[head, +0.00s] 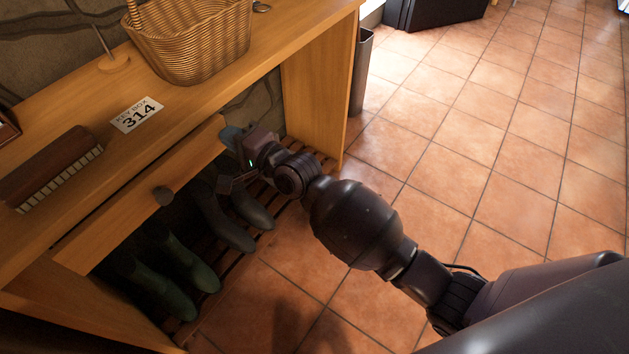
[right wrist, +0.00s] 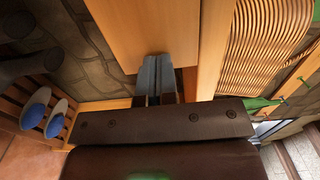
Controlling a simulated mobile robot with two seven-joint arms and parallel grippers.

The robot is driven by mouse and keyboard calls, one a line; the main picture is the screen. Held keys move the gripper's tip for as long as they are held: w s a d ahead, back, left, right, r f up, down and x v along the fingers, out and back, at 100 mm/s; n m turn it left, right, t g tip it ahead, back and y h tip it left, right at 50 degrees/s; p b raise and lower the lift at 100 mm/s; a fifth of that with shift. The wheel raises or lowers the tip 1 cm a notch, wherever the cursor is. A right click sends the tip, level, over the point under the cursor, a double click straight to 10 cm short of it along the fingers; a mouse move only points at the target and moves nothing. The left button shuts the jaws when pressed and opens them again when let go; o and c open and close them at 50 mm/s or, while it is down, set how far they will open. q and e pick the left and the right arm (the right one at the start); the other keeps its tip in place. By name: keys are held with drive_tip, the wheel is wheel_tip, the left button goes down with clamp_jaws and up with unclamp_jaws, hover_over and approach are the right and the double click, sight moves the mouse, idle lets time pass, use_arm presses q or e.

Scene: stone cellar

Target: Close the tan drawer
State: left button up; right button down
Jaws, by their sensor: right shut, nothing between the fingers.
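My right gripper (head: 228,136) is at the drawer's right end, away from the knob. In the right wrist view the gripper (right wrist: 155,78) has its fingers together and empty, their tips at the edge of the tan drawer panel (right wrist: 140,30). I cannot tell whether they touch it. My left gripper is out of view.
On the table (head: 225,95) are a wicker basket (head: 190,45), a brush (head: 52,165) and a "KEY BOX 314" card (head: 137,115). Boots (head: 165,275) stand on a slatted rack below. A dark bin (head: 361,75) is beyond the table's end. The tiled floor at right is clear.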

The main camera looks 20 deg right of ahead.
drive_tip(key=x, duration=0.2)
drive_tip(key=shift+w+a, duration=0.15)
drive_tip(key=shift+w, duration=0.15)
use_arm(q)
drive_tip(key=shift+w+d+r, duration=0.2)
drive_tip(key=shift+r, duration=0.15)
use_arm(e)
drive_tip(key=shift+r, duration=0.25)
drive_tip(key=shift+r, duration=0.1)
